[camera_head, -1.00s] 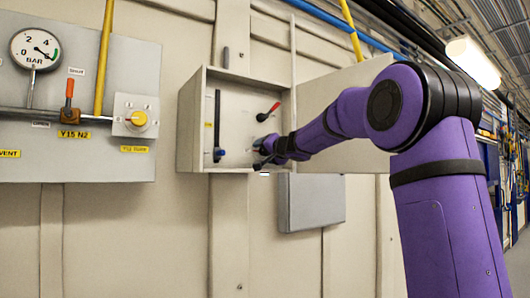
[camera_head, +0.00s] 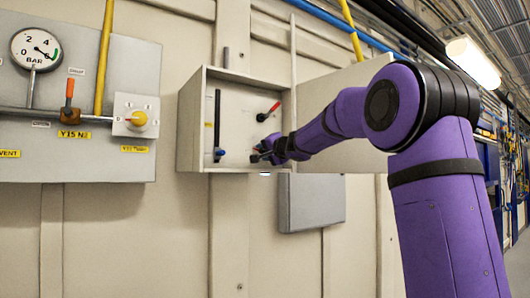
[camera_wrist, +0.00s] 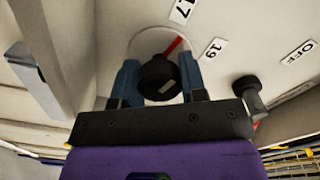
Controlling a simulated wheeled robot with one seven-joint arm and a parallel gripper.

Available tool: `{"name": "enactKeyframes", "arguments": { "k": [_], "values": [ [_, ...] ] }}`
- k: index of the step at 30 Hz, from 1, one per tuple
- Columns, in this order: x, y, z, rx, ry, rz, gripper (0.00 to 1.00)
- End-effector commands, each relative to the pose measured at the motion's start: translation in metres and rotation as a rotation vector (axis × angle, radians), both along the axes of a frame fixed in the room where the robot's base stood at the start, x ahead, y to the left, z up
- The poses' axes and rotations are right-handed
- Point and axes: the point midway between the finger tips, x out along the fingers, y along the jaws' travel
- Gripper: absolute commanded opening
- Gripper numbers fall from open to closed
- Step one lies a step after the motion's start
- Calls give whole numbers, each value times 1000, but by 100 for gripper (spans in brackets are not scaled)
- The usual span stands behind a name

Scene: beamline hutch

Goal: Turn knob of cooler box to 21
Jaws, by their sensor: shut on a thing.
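The cooler box (camera_head: 189,125) is an open, shallow, pale box on the wall in the head view. My gripper (camera_head: 259,155) reaches into its lower right part. In the wrist view, my gripper (camera_wrist: 158,82) has its blue fingers shut on a round black knob (camera_wrist: 158,72), one finger on each side. A red pointer (camera_wrist: 173,47) sticks out up and right from behind the knob, over a pale round dial. It points roughly between the label 17 (camera_wrist: 182,10) and the label 19 (camera_wrist: 214,49). No 21 label can be seen; the knob is hidden in the head view.
A black switch (camera_wrist: 249,93) sits near an OFF label (camera_wrist: 297,53), close to the right finger. A grey panel with a gauge (camera_head: 36,47) is left.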

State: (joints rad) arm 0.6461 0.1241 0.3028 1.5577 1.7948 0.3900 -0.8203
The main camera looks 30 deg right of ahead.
Motion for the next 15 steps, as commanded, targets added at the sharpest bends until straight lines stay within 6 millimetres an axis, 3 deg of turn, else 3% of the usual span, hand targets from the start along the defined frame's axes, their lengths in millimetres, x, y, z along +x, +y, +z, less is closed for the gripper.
{"name": "enactKeyframes", "arguments": {
  "k": [15],
  "values": [
    [0,0,-2,490,18,0,15]
  ]
}}
